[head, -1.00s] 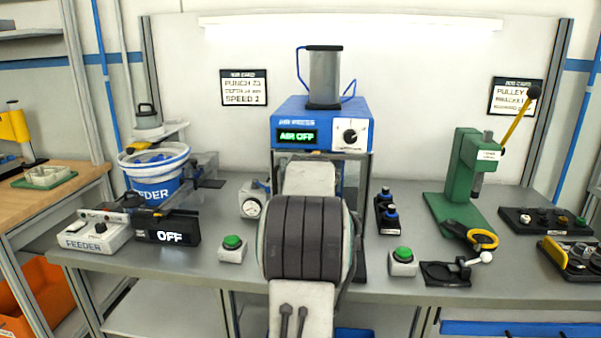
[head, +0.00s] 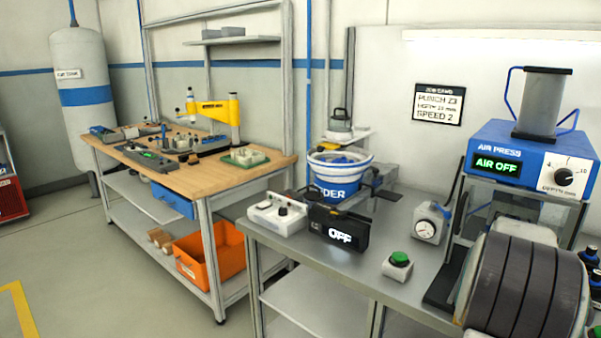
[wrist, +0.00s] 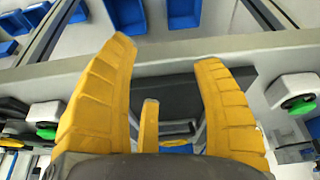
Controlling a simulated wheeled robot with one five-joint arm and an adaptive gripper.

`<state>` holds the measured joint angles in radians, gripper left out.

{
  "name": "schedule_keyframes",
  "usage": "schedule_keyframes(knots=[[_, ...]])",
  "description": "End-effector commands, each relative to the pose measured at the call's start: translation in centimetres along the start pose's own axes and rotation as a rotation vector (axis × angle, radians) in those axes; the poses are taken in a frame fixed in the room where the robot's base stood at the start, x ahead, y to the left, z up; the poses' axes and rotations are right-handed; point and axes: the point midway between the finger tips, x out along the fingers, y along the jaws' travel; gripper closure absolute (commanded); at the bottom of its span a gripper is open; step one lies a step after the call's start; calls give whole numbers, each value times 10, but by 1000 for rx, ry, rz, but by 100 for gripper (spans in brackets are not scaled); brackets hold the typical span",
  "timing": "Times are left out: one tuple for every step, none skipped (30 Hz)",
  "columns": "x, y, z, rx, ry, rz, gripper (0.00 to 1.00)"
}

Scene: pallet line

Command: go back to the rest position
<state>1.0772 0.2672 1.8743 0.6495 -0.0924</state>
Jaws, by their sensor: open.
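My gripper (wrist: 165,80) shows in the wrist view with its yellow fingers spread apart. It is open and nothing is between the fingers. Behind the fingers lies a dark plate (wrist: 175,97) by the edge of the grey bench. In the head view my grey arm fills the lower right corner in front of the air press (head: 535,150), and the gripper itself is out of that view. The press display reads AIR OFF.
The grey bench (head: 330,262) carries a feeder bowl (head: 338,188), a black box (head: 338,228) reading OFF and a green button (head: 398,260). A wooden bench (head: 215,178) stands at left, with an orange bin (head: 207,262) below. The floor (head: 90,280) at left is clear.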

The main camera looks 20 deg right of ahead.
Motion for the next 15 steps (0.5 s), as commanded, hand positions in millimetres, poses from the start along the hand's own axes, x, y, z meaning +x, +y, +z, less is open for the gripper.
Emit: schedule_keyframes(knots=[[-10,-12,31,3,-70,-13,40],[-16,-20,48,1,-112,-20,40],[-26,-32,71,-11,-160,-29,40],[-34,-40,88,-23,-194,-35,40],[-44,-50,104,-42,-223,-41,40],[-57,-61,125,-75,-257,-48,40],[-68,-70,140,-106,-277,-55,40],[-79,-78,155,-142,-293,-61,40],[-94,-88,174,-196,-308,-70,40],[-104,-95,186,-237,-313,-78,40],[-114,-101,197,-279,-311,-86,40],[-126,-109,210,-333,-302,-97,40],[-134,-114,218,-373,-291,-107,40],[-143,-118,226,-413,-279,-117,40],[-154,-124,234,-465,-259,-132,40]])
